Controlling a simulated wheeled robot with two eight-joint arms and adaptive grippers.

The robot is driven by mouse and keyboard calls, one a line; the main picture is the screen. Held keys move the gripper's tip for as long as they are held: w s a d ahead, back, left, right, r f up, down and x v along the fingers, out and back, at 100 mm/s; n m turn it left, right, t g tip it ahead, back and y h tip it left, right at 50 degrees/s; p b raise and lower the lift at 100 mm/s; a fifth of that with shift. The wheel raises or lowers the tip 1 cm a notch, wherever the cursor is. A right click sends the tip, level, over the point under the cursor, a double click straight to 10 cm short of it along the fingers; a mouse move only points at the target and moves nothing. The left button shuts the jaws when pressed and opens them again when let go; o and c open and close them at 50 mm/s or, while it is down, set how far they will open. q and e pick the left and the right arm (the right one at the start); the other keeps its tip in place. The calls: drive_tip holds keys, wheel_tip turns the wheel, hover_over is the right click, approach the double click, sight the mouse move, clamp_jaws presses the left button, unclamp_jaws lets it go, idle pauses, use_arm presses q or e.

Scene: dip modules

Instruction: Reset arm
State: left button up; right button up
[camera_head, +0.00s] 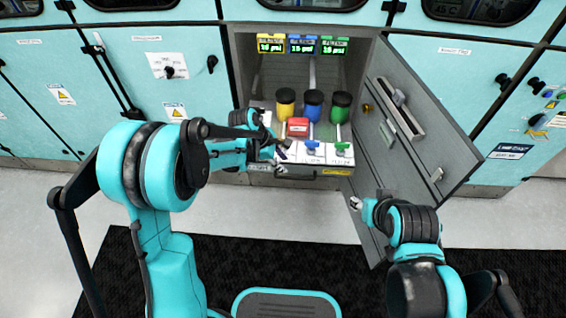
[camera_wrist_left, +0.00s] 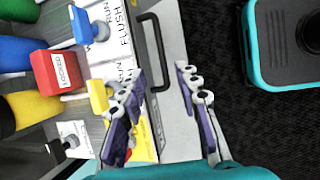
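My left gripper (camera_head: 277,148) is at the front left of an open cabinet, over the edge of its white panel. In the left wrist view the gripper (camera_wrist_left: 160,98) is open, its fingers apart with nothing between the tips. A black bar handle (camera_wrist_left: 157,55) on the panel's front shows beyond them. A yellow valve handle (camera_wrist_left: 98,96) is beside one finger. My right gripper (camera_head: 357,203) is below the open cabinet door, small, and its finger opening is unclear. A red block marked LOCKED (camera_head: 297,126) stands behind the valves; it also shows in the wrist view (camera_wrist_left: 58,71).
The cabinet holds yellow (camera_head: 285,103), blue (camera_head: 312,105) and green (camera_head: 340,106) cylinders with black tops. Blue (camera_head: 312,146) and green (camera_head: 342,147) valve handles are in front. The grey door (camera_head: 400,140) stands open to the right. The floor (camera_head: 290,215) in front is clear.

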idle(0.3)
use_arm(q)
drive_tip(key=s+a+r+m+t+y, duration=0.2)
drive_tip(key=s+a+r+m, duration=0.6)
drive_tip(key=r, duration=0.3)
drive_tip(key=s+a+r+m+t+y, duration=0.1)
drive_tip(key=s+a+m, duration=0.1)
drive_tip(key=s+m, duration=0.2)
drive_tip(key=s+a+r+m+t+y, duration=0.1)
drive_tip(key=s+a+r+m+t, duration=0.1)
drive_tip(key=s+m, duration=0.3)
drive_tip(key=s+a, duration=0.1)
drive_tip(key=s, duration=0.3)
drive_tip(key=shift+s+m+y, duration=0.15)
drive_tip(key=shift+m+y, duration=0.15)
idle(0.8)
